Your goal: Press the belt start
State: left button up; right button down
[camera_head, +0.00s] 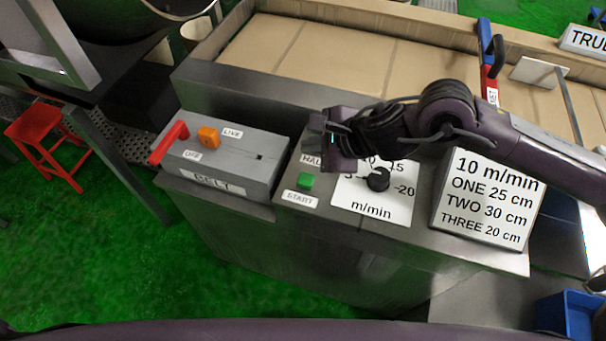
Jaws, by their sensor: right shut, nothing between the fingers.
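The green start button (306,180) sits on the steel console (255,222), just above a label (300,199) reading START. My right gripper (318,132) comes in from the right and is shut and empty. In the picture it lies above and slightly right of the green button, over the area of a partly covered HAL... label (311,159). The gripper hides what is by that label. Its height above the console is hard to tell. My left gripper is not in view.
Left of the button is a grey BELT box (262,150) with a red lever (170,142) and orange switch (209,137). A black m/min knob (378,179) and a sign (487,197) stand to the right. The tan belt (345,60) runs behind.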

jog(key=b, duration=0.5)
send_over(310, 181)
notch_tip(310, 181, down, 8)
jog(key=shift+r, duration=0.1)
jog(key=shift+f+b, duration=0.35)
jog(key=shift+f, duration=0.15)
dwell(1.6)
jog(key=shift+f+b, duration=0.4)
jog(key=shift+b, duration=0.4)
